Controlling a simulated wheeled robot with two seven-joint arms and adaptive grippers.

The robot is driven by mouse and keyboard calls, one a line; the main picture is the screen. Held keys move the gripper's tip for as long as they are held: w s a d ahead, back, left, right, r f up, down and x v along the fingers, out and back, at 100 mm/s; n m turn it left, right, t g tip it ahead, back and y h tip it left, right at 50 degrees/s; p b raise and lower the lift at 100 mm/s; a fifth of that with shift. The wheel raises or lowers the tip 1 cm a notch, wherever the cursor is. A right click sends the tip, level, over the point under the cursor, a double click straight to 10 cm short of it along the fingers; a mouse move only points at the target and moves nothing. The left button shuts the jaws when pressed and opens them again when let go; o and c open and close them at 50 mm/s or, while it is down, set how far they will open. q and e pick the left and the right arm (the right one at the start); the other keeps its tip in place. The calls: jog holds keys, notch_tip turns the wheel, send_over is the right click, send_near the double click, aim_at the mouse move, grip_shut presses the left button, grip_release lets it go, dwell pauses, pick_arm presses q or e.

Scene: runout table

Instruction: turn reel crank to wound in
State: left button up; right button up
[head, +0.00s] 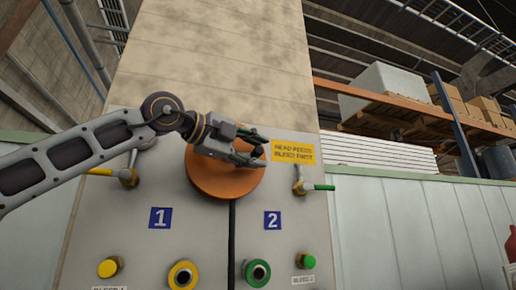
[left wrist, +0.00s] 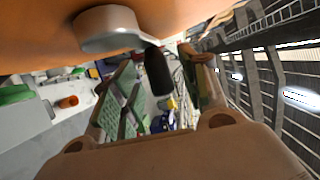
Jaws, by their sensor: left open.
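The reel (head: 222,183) is an orange-brown disc on the upright grey panel. It fills the top of the left wrist view as an orange surface (left wrist: 225,14). A grey crank arm (left wrist: 105,27) is on it, with a dark knob (left wrist: 158,74) sticking out. My left gripper (head: 258,151) is in front of the reel's upper right part and hides some of it. In the left wrist view its fingers are spread, one on each side of the knob; I cannot tell whether either touches it. My right gripper is not in view.
A yellow sign (head: 293,152) is right of the reel. A green-handled valve (head: 318,187) is below it, and a yellow-handled valve (head: 101,171) is at the left. Blue labels 1 (head: 160,218) and 2 (head: 273,220) and several round knobs are lower down.

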pick_arm(q)
jog(key=shift+w+d, duration=0.4)
jog(key=shift+d, duration=0.1)
jog(key=shift+c, duration=0.4)
grip_shut()
